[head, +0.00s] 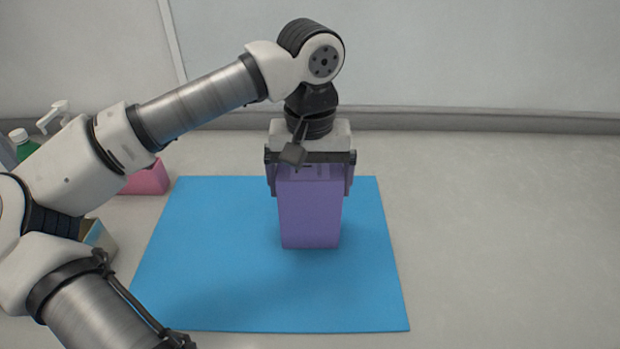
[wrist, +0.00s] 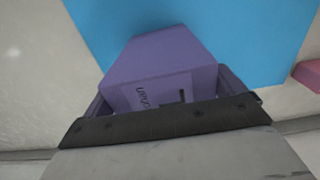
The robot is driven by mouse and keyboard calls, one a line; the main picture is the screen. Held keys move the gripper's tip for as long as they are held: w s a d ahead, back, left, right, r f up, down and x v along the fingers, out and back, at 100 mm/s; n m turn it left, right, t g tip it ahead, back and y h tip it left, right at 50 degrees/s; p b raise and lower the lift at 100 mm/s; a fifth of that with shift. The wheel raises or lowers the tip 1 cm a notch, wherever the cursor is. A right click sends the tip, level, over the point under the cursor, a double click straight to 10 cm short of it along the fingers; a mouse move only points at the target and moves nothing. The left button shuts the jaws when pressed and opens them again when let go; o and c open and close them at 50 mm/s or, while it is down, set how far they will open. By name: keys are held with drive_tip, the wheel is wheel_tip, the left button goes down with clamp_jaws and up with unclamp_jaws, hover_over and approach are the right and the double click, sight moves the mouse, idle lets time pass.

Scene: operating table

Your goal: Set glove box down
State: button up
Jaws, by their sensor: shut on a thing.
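The glove box (head: 309,215) is a purple upright box over the blue mat (head: 220,285). My gripper (head: 311,178) points down from above with one finger on each side of the box's upper part, shut on it.
A pink box (head: 148,179) stands left of the mat, partly behind my arm. The table to the right is clear. A wall runs along the back.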

drive_tip(key=o, duration=1.2)
drive_tip(key=shift+c, duration=0.2)
wheel_tip(320, 180, up, 12)
drive_tip(key=shift+r, duration=0.15)
